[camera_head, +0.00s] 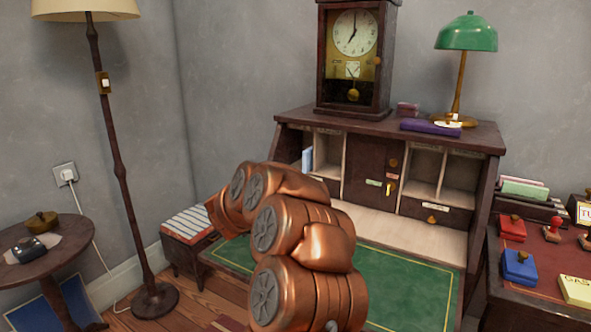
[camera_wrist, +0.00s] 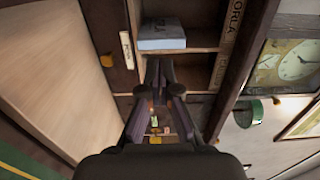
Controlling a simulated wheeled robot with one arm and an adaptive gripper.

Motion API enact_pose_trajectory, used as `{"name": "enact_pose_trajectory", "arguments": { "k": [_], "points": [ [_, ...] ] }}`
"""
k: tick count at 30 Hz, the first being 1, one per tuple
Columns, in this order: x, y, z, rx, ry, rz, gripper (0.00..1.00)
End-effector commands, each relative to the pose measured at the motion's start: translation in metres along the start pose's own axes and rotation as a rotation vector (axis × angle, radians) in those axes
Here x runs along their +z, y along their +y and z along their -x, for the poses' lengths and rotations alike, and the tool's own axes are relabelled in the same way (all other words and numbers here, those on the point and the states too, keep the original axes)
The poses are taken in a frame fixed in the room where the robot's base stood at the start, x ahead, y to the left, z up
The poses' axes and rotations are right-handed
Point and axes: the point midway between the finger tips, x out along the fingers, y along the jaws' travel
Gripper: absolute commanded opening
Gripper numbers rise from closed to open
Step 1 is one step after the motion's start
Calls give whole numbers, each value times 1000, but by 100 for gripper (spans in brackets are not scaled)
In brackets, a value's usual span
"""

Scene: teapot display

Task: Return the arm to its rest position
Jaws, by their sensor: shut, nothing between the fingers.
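My copper arm (camera_head: 300,245) is bent in front of the writing desk (camera_head: 400,128) in the head view. My gripper is hidden behind the arm there. In the wrist view my gripper (camera_wrist: 160,76) points at the wooden compartments, with its dark fingers shut and nothing held. A pale blue-grey book or box (camera_wrist: 161,34) lies in a compartment just beyond the fingertips. I cannot tell how far the fingertips are from the compartment edges.
A clock (camera_head: 352,55) and a green lamp (camera_head: 466,33) stand on the desk top. A floor lamp (camera_head: 120,165) and a small round table (camera_head: 40,255) stand to the left. A side table with stamps (camera_head: 552,228) and boxes is at right. Some wooden floor shows at lower left.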

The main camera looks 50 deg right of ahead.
Motion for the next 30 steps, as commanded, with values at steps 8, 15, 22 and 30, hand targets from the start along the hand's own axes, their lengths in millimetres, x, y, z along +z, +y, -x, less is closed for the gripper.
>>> {"name": "enact_pose_trajectory", "arguments": {
  "k": [8, 15, 22, 30],
  "points": [
    [1, -3, 52, 0, -3, -2, 0],
    [0, 0, 73, 0, 0, 1, 0],
    [0, 0, 76, -1, 0, 0, 0],
    [29, -24, 91, 15, -120, 12, 0]
  ]
}}
